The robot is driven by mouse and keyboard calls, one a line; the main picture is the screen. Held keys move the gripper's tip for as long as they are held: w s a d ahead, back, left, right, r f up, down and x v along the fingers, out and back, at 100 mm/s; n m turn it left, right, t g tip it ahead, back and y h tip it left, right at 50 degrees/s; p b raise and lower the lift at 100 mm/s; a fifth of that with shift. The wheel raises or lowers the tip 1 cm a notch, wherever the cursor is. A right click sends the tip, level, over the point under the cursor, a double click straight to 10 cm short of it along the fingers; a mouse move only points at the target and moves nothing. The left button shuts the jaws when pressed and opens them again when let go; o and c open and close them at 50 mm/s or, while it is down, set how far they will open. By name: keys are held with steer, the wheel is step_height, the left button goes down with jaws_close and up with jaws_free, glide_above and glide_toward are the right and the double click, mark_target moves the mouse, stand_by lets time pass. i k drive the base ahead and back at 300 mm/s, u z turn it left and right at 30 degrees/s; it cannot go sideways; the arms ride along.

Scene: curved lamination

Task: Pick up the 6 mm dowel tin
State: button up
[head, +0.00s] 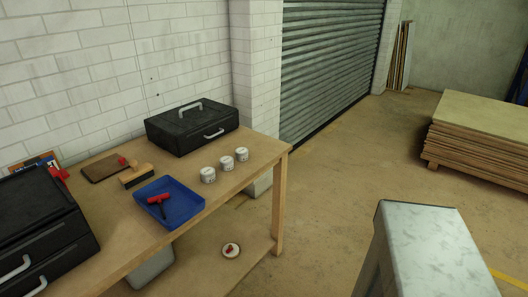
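Three small white tins stand in a slanting row near the right end of the wooden bench (262,152): the near tin (208,175), the middle tin (227,163) and the far tin (242,154). They look alike, with dark marks on their sides. The marks are too small to read, so I cannot tell which one is the 6 mm dowel tin. The tins stand upright and slightly apart. My gripper is not in view.
A blue tray (180,212) with a red-handled tool lies left of the tins. A black case (190,128) stands behind them. A brush (136,176) and black drawers (40,235) are further left. Stacked boards (480,150) stand right, across open floor.

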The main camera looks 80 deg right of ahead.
mark_target(242, 153)
steer(key=z, duration=0.8)
steer(key=k, duration=0.95)
steer(key=i, duration=0.7)
